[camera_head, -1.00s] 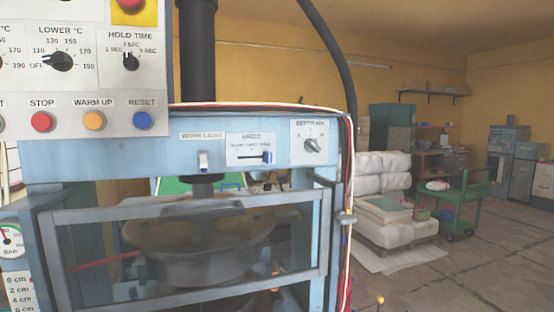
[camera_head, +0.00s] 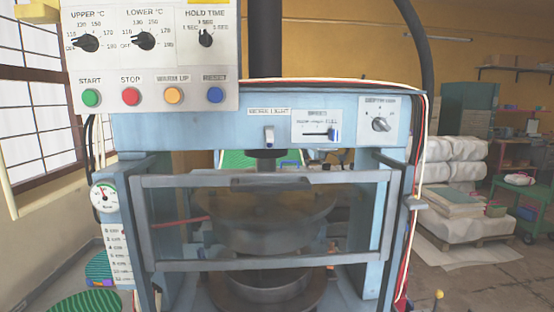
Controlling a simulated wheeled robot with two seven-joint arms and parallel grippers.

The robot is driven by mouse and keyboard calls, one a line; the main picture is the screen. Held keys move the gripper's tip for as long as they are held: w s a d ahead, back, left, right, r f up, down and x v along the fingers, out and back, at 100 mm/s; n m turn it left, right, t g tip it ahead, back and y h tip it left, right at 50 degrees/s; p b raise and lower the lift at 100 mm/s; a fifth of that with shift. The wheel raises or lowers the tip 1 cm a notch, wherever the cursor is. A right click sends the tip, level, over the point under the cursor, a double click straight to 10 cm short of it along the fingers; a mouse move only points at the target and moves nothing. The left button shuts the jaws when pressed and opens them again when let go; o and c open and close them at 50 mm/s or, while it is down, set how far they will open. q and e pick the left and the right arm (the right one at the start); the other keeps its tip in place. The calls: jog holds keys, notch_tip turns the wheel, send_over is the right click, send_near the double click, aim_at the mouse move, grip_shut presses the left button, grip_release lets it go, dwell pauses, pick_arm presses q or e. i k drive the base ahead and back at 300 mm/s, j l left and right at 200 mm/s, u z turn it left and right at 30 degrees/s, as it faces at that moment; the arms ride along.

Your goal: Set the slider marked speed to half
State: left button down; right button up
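The speed slider panel (camera_head: 316,126) is a white plate on the blue crossbeam of the press, with a horizontal slot and small lettering that is too blurred to read fully. Its blue slider knob (camera_head: 333,134) sits at the right end of the slot, by the word that looks like "FULL". Neither of my grippers shows in the view.
A work light switch (camera_head: 269,136) is left of the slider, and a depth dial (camera_head: 380,124) is right of it. A control box (camera_head: 152,60) with dials and buttons juts out at upper left. A framed clear guard (camera_head: 270,262) stands below.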

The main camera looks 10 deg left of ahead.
aim_at(334, 133)
jog(key=k+z, duration=0.1)
jog(key=z, duration=0.25)
jog(key=k+l+z, duration=0.1)
jog(key=z, duration=0.3)
jog(key=k+l+z, duration=0.1)
jog(key=z, duration=0.25)
